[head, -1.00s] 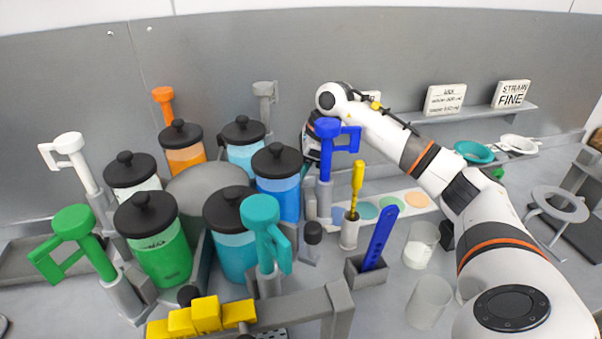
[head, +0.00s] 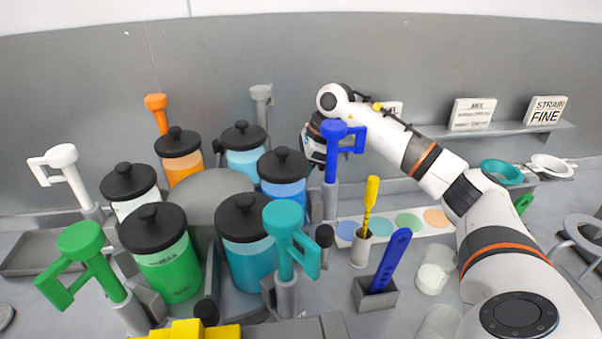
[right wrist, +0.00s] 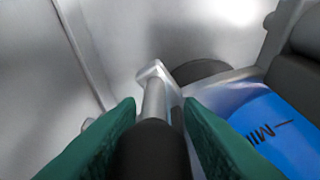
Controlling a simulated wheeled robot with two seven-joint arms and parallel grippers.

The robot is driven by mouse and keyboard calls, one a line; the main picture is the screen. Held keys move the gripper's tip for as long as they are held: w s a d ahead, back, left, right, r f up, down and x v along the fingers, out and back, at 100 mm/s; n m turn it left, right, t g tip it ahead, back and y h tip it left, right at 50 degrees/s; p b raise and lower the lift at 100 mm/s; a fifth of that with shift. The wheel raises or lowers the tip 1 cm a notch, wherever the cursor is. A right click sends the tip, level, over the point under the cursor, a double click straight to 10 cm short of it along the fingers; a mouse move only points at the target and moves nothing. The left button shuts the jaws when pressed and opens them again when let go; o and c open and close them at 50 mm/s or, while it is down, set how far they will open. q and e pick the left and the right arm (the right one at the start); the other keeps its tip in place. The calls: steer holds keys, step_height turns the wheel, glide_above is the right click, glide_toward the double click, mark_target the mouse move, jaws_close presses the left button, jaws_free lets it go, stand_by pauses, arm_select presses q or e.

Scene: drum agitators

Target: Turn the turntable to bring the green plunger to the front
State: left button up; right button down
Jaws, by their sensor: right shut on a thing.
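The grey turntable (head: 207,200) carries a ring of black-lidded jars, with plungers standing at its edge. The green plunger (head: 83,262) stands at the front left, beside the green jar (head: 167,262). The teal plunger (head: 287,235) is at the front right and the blue plunger (head: 333,160) at the right. My right gripper (right wrist: 160,105) is shut on a dark rounded knob (right wrist: 155,150) on a grey post. In the head view my right gripper is mostly hidden behind the blue plunger. The blue jar (right wrist: 280,135) is close to its right in the wrist view. My left gripper is not in view.
A yellow block (head: 195,331) and grey bar are at the front edge. Right of the turntable stand a yellow-handled tool (head: 371,200) in a cup, a blue spatula (head: 388,262) in a grey holder, and a strip of coloured discs (head: 409,224). A grey tray (head: 40,250) lies at the left.

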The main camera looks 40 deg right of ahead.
steer(key=shift+w+d+r, duration=0.1)
steer(key=shift+d+r, duration=0.05)
steer(key=shift+r, duration=0.1)
steer(key=c, duration=1.3)
jaws_free()
steer(key=shift+o, duration=0.9)
steer(key=shift+f, duration=0.15)
steer(key=b+v, duration=0.3)
steer(key=v, duration=0.9)
